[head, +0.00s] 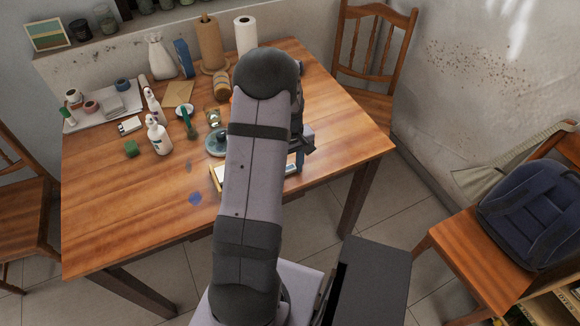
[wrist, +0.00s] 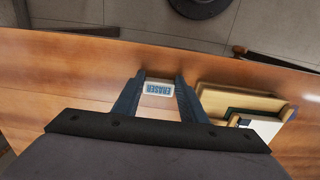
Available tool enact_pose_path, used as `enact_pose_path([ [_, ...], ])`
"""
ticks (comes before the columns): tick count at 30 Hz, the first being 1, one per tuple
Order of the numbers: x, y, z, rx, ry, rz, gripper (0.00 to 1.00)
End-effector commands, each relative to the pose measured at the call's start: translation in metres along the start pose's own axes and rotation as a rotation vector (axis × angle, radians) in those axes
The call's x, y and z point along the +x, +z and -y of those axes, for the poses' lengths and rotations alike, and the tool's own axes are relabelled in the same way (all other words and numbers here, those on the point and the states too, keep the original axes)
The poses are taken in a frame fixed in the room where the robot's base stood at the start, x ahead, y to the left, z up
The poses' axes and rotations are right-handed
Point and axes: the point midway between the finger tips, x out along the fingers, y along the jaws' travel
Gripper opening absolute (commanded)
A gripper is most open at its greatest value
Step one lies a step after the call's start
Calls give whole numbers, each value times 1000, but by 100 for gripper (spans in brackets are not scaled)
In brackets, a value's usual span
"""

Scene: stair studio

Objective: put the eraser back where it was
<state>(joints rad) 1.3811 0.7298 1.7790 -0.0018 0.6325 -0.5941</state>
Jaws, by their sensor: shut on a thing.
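In the head view my gripper (head: 298,160) is near the table's front edge, partly behind my arm, and the eraser is hidden there.
A light wooden tray (wrist: 236,92) lies right of the gripper in the wrist view; its left end (head: 215,178) shows beside my arm in the head view. The table's front left is mostly clear.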

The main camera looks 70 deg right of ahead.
Motion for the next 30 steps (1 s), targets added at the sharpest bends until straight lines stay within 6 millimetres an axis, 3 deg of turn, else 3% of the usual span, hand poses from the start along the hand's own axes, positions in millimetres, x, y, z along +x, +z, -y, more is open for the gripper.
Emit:
enact_pose_path([
  [7,4,0,0,0,0,0,20],
  [8,3,0,0,0,0,0,45],
  [9,3,0,0,0,0,0,55],
  [10,3,0,0,0,0,0,57],
  [23,-3,0,0,0,0,-1,57],
  [30,-33,-1,-1,0,3,-5,57],
])
